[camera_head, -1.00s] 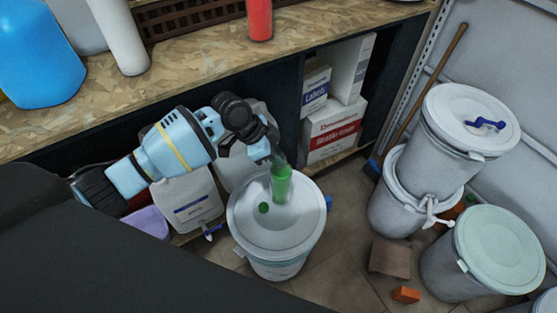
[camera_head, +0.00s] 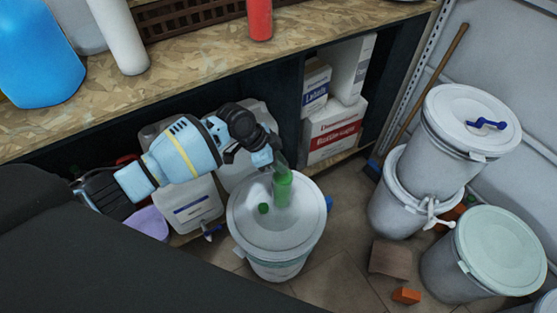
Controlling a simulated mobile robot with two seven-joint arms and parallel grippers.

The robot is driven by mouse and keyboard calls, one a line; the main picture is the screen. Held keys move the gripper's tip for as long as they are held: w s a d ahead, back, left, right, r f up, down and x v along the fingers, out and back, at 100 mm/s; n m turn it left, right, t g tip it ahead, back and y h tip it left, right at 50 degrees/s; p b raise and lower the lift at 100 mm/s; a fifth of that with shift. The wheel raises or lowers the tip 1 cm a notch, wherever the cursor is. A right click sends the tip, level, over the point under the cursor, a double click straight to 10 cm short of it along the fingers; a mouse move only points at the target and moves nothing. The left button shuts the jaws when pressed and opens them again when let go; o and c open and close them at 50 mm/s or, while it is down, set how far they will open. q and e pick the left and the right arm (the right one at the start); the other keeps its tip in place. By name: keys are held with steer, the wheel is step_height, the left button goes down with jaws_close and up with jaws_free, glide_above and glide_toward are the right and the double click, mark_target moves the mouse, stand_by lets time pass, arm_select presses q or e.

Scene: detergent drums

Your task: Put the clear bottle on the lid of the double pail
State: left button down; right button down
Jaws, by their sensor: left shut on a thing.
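The clear bottle (camera_head: 283,188), with a green part low on it, is upright at the lid of the single white pail (camera_head: 250,225) in the middle. I cannot tell whether its base touches that lid. My left gripper (camera_head: 277,161) is shut on the bottle's upper part, which the fingers partly hide. The double pail (camera_head: 440,160) is two grey-white pails stacked at the right. Its top lid (camera_head: 465,105) carries a blue object like a handle (camera_head: 486,124). My right gripper is not in view.
A green round knob or cap (camera_head: 263,209) is on the middle pail's lid. A pail with a pale green lid (camera_head: 500,250) stands front right. A brown block (camera_head: 389,258) and an orange piece (camera_head: 406,296) lie on the floor. The wooden bench (camera_head: 200,70) runs behind my left arm.

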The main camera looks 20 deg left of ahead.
arm_select(q)
steer(key=shift+f, duration=0.1)
steer(key=c, duration=1.2)
jaws_free()
steer(key=shift+a+r, duration=0.15)
steer(key=shift+r, duration=0.25)
steer(key=p+v, duration=0.1)
steer(key=v, duration=1)
steer(key=shift+r, duration=0.15)
steer(key=shift+s, duration=0.1)
